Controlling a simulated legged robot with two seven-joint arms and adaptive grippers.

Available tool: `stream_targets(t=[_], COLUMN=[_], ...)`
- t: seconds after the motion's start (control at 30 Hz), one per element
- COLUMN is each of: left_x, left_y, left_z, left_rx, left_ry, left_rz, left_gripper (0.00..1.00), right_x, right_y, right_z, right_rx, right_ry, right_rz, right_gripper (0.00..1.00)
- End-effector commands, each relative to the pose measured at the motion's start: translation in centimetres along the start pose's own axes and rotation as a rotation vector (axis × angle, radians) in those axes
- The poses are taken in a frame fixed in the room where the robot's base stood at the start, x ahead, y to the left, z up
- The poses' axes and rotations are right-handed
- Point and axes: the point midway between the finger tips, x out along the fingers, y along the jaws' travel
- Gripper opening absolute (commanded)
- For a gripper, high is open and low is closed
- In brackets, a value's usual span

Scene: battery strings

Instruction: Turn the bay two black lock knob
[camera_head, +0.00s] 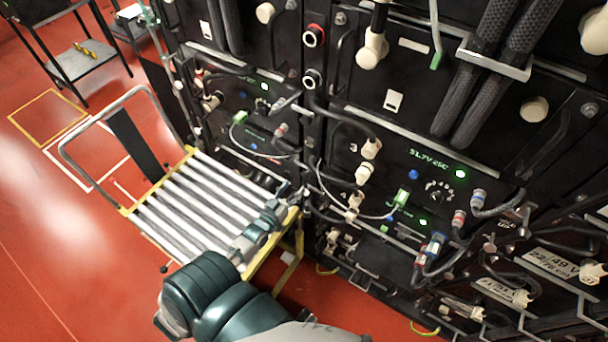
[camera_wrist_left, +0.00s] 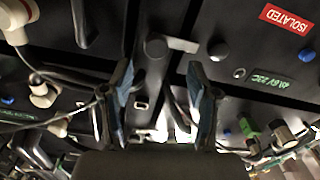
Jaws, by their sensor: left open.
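My left gripper (camera_head: 292,197) reaches from the bottom of the head view to the front of the battery rack, beside the roller cart. In the left wrist view its two blue-grey fingers (camera_wrist_left: 160,80) are apart with nothing held between them. A dark rounded knob or lever (camera_wrist_left: 168,46) shows on the panel just beyond the fingertips, roughly between them. I cannot tell if it is the bay two black lock knob, and no bay number is readable beside it. The gripper hides part of the panel in the head view. My right gripper is not in view.
The black battery rack (camera_head: 345,215) carries cables, pale plugs and green displays. A red ISOLATED label (camera_wrist_left: 287,19) is at the upper right of the wrist view. A yellow-framed roller cart (camera_head: 200,195) stands left of the rack. Red floor (camera_head: 60,260) at left is clear.

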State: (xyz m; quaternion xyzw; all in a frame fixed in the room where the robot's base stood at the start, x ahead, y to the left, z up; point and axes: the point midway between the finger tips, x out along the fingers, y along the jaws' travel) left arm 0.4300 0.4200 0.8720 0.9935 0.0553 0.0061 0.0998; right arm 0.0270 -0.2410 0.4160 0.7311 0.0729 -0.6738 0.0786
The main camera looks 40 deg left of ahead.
Motion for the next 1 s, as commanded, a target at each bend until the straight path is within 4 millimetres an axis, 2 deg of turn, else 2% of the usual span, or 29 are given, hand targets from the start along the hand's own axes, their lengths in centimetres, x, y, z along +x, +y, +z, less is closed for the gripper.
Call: stream_targets(t=[0.1,0.33,0.5,0.77,0.87,1.0], left_x=[2.9,6.6,7.6,7.7,7.7,7.7], left_y=[0.1,0.2,0.0,0.0,0.0,0.0], left_z=[-0.1,0.0,0.0,0.1,0.1,0.1], left_rx=[-0.001,0.002,0.001,0.001,0.001,0.001], left_ry=[0.002,-0.001,-0.002,-0.003,-0.002,-0.003], left_rz=[0.001,0.001,0.0,0.0,0.0,-0.001], left_gripper=[0.6,0.6,0.6,0.6,0.37,0.02], right_x=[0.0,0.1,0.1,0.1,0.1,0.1], right_y=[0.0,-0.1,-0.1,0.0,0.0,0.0], right_z=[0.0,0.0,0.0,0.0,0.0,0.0], right_rx=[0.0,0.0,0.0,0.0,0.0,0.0], right_ry=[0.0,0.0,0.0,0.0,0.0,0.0], right_rz=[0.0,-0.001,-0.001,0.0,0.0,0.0], right_gripper=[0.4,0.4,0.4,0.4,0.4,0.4])
